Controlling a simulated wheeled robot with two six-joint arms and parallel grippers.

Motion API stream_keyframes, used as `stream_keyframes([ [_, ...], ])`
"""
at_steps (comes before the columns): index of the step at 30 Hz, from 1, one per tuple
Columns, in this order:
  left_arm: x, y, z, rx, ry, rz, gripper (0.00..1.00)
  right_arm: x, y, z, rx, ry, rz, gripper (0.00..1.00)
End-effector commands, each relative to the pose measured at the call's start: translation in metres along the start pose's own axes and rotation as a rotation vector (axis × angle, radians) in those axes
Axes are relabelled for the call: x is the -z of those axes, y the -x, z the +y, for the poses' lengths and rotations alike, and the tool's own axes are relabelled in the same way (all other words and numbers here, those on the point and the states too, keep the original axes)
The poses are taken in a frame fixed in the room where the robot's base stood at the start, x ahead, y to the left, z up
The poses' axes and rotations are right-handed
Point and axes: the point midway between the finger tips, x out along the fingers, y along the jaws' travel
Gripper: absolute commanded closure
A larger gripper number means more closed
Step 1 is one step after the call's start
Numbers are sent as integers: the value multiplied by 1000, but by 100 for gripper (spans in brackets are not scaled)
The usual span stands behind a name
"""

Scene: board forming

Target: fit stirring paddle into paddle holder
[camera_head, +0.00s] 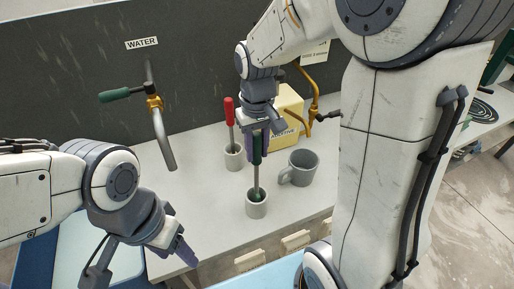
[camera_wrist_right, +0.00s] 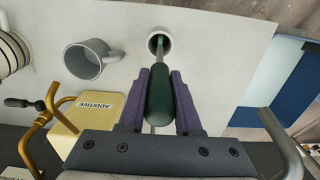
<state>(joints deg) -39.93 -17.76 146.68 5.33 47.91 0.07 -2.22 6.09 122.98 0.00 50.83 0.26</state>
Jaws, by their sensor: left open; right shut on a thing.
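A stirring paddle with a dark green handle (camera_head: 257,152) hangs upright in my right gripper (camera_head: 258,146), which is shut on the handle. In the right wrist view the handle (camera_wrist_right: 159,105) lies between the purple fingers (camera_wrist_right: 159,78). Its thin shaft runs down to the mouth of a grey cylindrical holder (camera_head: 257,209), also in the right wrist view (camera_wrist_right: 167,33). The lower end appears inside the mouth; its depth cannot be told. A red-handled paddle (camera_head: 229,108) stands in another grey holder (camera_head: 233,161). My left gripper (camera_head: 184,258) is empty and open near the counter's front edge.
A grey mug (camera_head: 303,166) stands right of the front holder. Behind it are a yellow additive box (camera_head: 289,108) and a brass tap (camera_head: 312,105). A water tap (camera_head: 161,130) rises at the left. The counter's left middle (camera_head: 190,190) is clear.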

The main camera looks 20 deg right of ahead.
Motion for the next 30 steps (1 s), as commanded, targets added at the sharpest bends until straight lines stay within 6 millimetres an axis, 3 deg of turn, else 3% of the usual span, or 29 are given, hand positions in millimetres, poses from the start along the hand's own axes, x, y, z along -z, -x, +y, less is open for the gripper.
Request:
stream_keyframes([
  [30,-1,-19,-1,0,-1,0,41,0,-27,0,0,0,0,100],
])
